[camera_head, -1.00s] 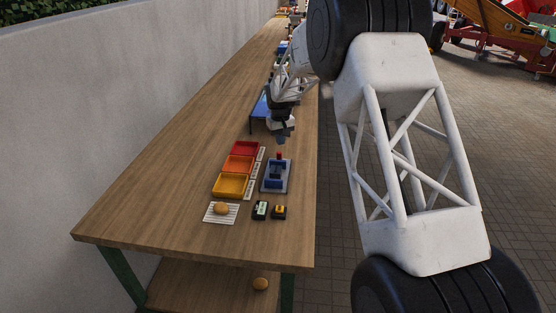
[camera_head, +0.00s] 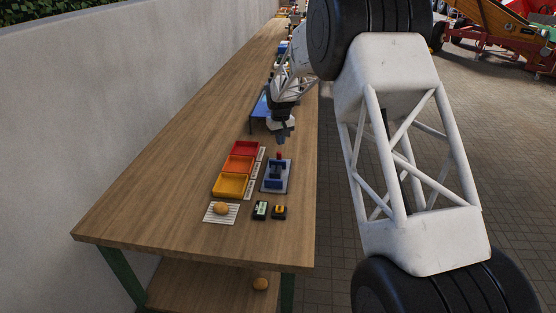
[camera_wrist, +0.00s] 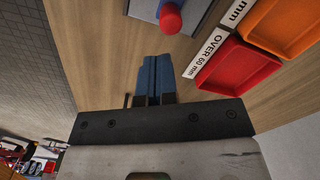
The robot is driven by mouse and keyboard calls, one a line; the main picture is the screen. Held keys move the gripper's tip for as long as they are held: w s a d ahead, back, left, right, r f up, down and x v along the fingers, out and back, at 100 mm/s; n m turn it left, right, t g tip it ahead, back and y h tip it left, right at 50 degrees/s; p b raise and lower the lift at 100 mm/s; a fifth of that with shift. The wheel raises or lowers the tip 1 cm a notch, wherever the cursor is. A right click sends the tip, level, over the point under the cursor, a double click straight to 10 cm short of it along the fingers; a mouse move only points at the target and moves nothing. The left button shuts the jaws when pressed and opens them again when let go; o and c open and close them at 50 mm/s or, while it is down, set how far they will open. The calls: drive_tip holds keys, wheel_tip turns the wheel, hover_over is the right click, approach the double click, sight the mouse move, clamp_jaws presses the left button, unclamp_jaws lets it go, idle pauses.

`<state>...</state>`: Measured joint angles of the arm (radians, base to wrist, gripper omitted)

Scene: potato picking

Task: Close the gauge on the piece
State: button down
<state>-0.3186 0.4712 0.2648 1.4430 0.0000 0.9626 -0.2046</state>
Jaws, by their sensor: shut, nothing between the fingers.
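The gauge (camera_head: 276,184) is a blue fixture on a grey plate with a red knob (camera_head: 279,155) at its far end, right of the trays. In the wrist view the red knob (camera_wrist: 170,18) and a plate edge show at the top. A potato (camera_head: 221,209) lies on a white striped mat (camera_head: 208,217), left of and nearer than the gauge. Whether any piece sits in the gauge is too small to tell. My gripper (camera_head: 282,142) is just beyond the red knob and apart from it. Its blue fingers (camera_wrist: 154,75) are together and empty.
Red (camera_head: 244,148), orange (camera_head: 238,164) and yellow (camera_head: 230,186) trays stand in a row left of the gauge. Two small dark devices (camera_head: 260,210) (camera_head: 279,212) lie in front of it. A potato (camera_head: 260,283) is on the lower shelf. The wooden table (camera_head: 165,190) is clear at left.

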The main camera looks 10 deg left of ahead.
sight(280, 153)
drive_tip(key=shift+f, duration=0.25)
drive_tip(key=shift+f, duration=1)
drive_tip(key=shift+s+d+f, duration=0.1)
drive_tip(key=shift+s+f, duration=0.1)
drive_tip(key=shift+f, duration=0.55)
drive_tip(key=shift+s+f, duration=0.15)
drive_tip(key=shift+f, duration=0.85)
drive_tip(key=shift+w+f, duration=0.1)
drive_tip(key=shift+f, duration=0.1)
drive_tip(key=shift+w+r, duration=0.15)
drive_tip(key=shift+r, duration=0.35)
drive_tip(key=shift+r, duration=0.1)
